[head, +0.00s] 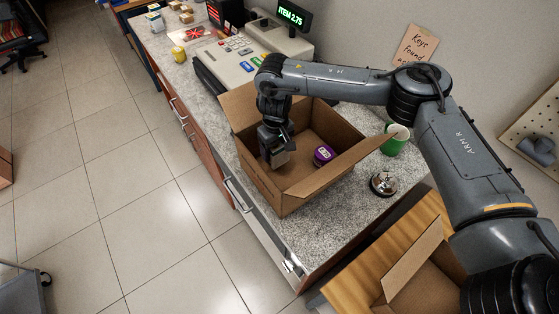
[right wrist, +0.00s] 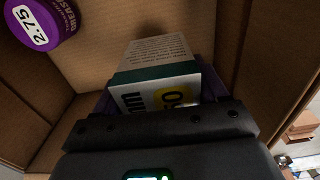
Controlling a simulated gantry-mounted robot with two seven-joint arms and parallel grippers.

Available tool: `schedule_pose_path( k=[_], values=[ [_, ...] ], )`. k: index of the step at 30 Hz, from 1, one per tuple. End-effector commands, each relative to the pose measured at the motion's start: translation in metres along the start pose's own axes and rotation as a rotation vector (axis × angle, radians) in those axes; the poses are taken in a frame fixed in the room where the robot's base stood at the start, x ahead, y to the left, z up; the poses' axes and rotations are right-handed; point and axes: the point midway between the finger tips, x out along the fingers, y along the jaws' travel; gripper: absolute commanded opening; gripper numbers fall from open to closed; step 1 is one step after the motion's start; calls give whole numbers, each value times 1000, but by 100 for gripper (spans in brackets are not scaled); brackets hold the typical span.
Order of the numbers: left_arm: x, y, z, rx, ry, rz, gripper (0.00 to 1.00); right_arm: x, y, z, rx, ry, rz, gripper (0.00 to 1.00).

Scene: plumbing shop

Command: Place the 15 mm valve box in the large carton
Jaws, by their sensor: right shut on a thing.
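The large carton (head: 262,187) stands open on the counter, its flaps spread. My right gripper (head: 275,144) points down inside its left part. It is shut on a small box (head: 280,159), taken as the valve box. In the right wrist view the box (right wrist: 155,72) shows a pale face with small print, a green band and an end with "mm" and a yellow patch; its size number is not clearly readable. The gripper (right wrist: 160,115) covers its near end. I cannot tell whether the box touches the carton floor. My left gripper is not in view.
A purple round item (head: 324,155) lies in the carton, right of my gripper. A cash register (head: 245,60) stands behind the carton. A green cup (head: 395,140) and a metal bell (head: 383,183) stand to its right. Another open carton (head: 412,262) is at the lower right.

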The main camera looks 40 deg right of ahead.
Motion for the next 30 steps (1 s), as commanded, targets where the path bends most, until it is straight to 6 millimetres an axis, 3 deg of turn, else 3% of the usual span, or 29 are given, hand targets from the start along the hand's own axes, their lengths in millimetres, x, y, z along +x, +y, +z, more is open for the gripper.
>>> schedule_pose_path(
  k=[16,29,30],
  values=[
    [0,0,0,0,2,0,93,48,0,0,1,0,0,33],
    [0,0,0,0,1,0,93,54,0,0,1,0,-1,33],
    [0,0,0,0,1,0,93,54,0,0,1,0,0,77]
  ],
)
